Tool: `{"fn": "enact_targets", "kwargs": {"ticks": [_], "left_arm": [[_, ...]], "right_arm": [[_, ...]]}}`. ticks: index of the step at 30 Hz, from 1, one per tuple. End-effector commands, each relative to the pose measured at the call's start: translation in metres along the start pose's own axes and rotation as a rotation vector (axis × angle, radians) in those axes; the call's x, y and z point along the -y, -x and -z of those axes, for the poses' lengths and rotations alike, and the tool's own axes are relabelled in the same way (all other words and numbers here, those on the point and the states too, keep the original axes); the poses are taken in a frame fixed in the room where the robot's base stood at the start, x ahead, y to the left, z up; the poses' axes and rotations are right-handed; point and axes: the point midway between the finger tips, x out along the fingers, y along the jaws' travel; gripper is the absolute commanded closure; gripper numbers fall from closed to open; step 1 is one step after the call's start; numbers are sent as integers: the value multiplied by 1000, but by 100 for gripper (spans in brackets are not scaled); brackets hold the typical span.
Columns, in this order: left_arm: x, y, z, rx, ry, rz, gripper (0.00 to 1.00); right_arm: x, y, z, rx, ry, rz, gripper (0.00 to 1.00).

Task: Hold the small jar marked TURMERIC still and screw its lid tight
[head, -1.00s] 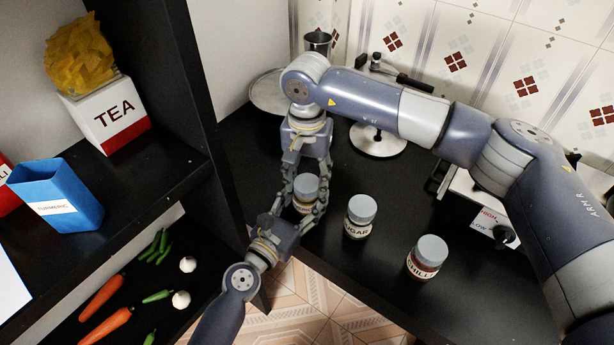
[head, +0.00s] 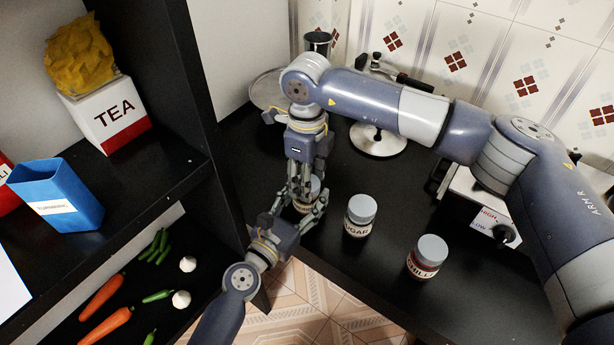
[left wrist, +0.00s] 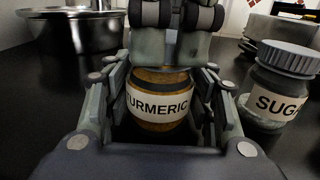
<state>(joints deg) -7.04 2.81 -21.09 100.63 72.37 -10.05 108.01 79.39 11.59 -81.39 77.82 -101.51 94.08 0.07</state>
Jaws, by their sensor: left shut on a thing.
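The small TURMERIC jar (head: 305,207) stands on the dark counter, left of the SUGAR jar. In the left wrist view its brown body and white label (left wrist: 158,104) show upright between my left gripper's fingers. My left gripper (head: 299,214) reaches in from the lower left and is shut on the jar's body. My right gripper (head: 307,188) points down from above, with its fingers at the jar's grey lid (head: 314,184). The lid is mostly covered by these fingers, and in the left wrist view they hide it, so their grip on it is unclear.
The SUGAR jar (head: 360,215) stands close on the right, and the CHILLI jar (head: 427,257) further right. The stove (head: 480,205) is at the right. A black shelf (head: 150,185) with a TEA box (head: 108,115) and blue TURMERIC box (head: 58,195) flanks the left.

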Motion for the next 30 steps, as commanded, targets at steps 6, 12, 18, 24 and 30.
{"fn": "enact_targets", "kwargs": {"ticks": [6,12,18,24,30], "left_arm": [[1,0,0,0,0,1,100],[1,0,0,0,0,2,100],[1,0,0,0,0,2,100],[1,0,0,0,0,2,100],[1,0,0,0,0,2,100]], "right_arm": [[0,0,0,1,-407,0,83],[0,-1,0,2,-782,0,83],[1,-1,0,2,-1133,0,83],[1,-1,0,3,-1209,0,83],[1,-1,0,2,-1207,0,31]]}}
